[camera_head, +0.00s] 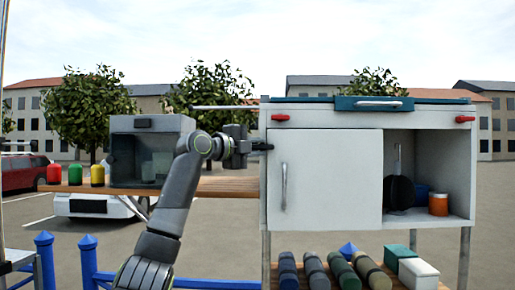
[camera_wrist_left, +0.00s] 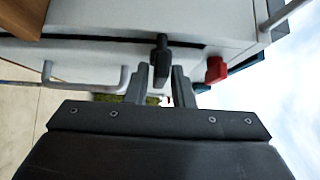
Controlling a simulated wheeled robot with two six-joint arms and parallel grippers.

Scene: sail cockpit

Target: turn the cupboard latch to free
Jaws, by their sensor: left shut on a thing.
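The white cupboard (camera_head: 322,160) stands at the right on thin legs, with a closed-looking left door and an open bay on its right. My left gripper (camera_head: 262,147) reaches its upper left edge from the left. In the left wrist view a small black latch (camera_wrist_left: 160,62) stands out from the cupboard front between the two fingers of my left gripper (camera_wrist_left: 162,92), which is shut on it. The fingers hide part of the latch, and its turn angle is hard to tell in the head view. My right gripper is not in view.
A red catch (camera_head: 280,117) sits just above the latch, another (camera_head: 465,119) at the right corner. The door handle (camera_head: 284,186) is below the gripper. A grey box (camera_head: 150,150) and coloured bottles stand on the shelf at left. Rolled bundles (camera_head: 343,270) lie below the cupboard.

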